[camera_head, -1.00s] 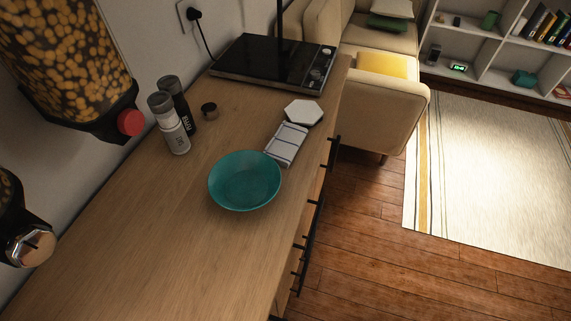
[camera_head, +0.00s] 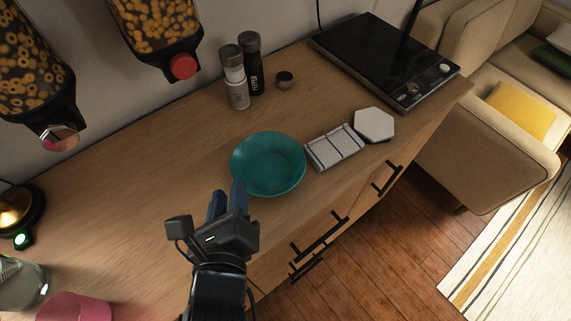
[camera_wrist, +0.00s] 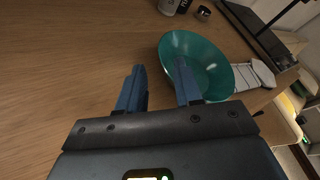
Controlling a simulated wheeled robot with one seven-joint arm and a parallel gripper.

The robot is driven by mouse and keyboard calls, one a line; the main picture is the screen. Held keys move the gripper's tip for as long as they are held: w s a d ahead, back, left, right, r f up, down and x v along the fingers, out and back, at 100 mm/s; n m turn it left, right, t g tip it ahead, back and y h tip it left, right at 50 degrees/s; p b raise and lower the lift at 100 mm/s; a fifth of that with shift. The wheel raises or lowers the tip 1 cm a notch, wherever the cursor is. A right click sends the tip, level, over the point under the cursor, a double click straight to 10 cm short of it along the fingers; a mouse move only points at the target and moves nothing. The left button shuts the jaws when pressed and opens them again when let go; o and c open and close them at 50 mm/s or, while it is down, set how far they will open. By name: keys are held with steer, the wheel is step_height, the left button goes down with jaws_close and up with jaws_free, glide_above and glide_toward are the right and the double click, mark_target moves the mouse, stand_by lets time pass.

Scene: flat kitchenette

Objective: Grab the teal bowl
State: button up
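The teal bowl (camera_head: 268,160) stands upright and looks empty on the wooden counter near its front edge. It also shows in the wrist view (camera_wrist: 207,58), right of centre. My gripper (camera_head: 228,196) is just in front of the bowl, toward its left side. In the wrist view my gripper (camera_wrist: 160,82) is open, with two blue fingers spread apart. The right finger overlaps the bowl's near left rim in the picture, and the left finger is over bare counter. I cannot tell whether the right finger touches the bowl. Nothing is between the fingers.
A folded cloth (camera_head: 334,147) and a white hexagonal coaster (camera_head: 374,124) lie right of the bowl. A black cooktop (camera_head: 385,58) is farther right. A pink container (camera_head: 74,308) sits front left. Counter left of the bowl is clear.

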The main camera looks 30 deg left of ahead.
mark_target(235, 171)
steer(key=x, duration=0.3)
steer(key=p+x, duration=0.1)
steer(key=x, duration=0.1)
steer(key=shift+w, duration=0.55)
steer(key=shift+w+a+f, duration=0.2)
steer(key=shift+w+a, duration=0.05)
steer(key=shift+w, duration=0.1)
jaws_close()
